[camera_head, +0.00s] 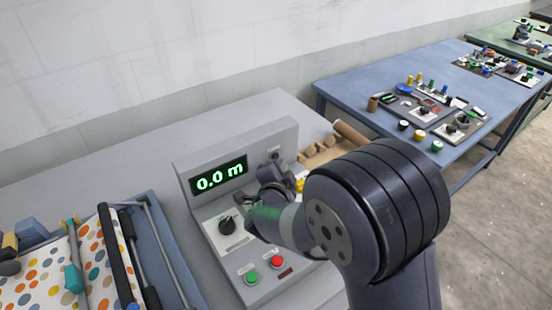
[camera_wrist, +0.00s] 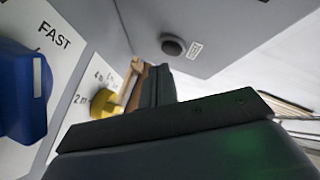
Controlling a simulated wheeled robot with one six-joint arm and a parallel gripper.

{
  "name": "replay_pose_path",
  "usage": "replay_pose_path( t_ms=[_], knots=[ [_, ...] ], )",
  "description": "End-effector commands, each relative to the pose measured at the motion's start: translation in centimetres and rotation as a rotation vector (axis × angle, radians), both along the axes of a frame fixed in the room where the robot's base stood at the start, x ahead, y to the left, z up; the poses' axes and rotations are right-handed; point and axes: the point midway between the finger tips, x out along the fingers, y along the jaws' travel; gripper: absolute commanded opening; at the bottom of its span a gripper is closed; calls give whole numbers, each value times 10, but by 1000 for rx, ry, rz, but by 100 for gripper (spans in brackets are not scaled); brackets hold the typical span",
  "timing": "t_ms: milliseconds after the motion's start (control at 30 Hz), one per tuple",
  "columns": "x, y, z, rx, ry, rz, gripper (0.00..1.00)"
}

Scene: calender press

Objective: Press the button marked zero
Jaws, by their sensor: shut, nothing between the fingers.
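A dark round button (camera_wrist: 173,45) with a small white label beside it sits on the grey upright panel in the wrist view. The label is too small to read. My gripper (camera_wrist: 160,72) is shut and empty, its dark fingertips just below the button in that picture. I cannot tell how far they are from the panel. In the head view my gripper (camera_head: 273,168) is in front of the upright panel (camera_head: 238,150), right of the green display (camera_head: 218,179) that reads 0.0 m.
A yellow knob (camera_wrist: 103,103) and a blue knob (camera_wrist: 22,95) near "FAST" are close to my gripper. The sloped panel holds a black knob (camera_head: 227,225), a green button (camera_head: 251,277) and a red button (camera_head: 277,261). A blue table (camera_head: 350,90) with parts stands at right.

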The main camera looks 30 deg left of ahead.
Motion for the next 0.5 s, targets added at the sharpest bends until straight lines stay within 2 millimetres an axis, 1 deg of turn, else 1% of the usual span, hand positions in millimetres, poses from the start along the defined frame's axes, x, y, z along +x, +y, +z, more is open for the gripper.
replay_pose_path(
  t_ms=[167, 267, 500],
  knots=[
    [0, 0, 0, 0, 0, 0, 0],
    [-1, -3, 0, 0, -1, 0, 0],
    [-12, -24, -1, 0, -1, 0, 0]
  ],
)
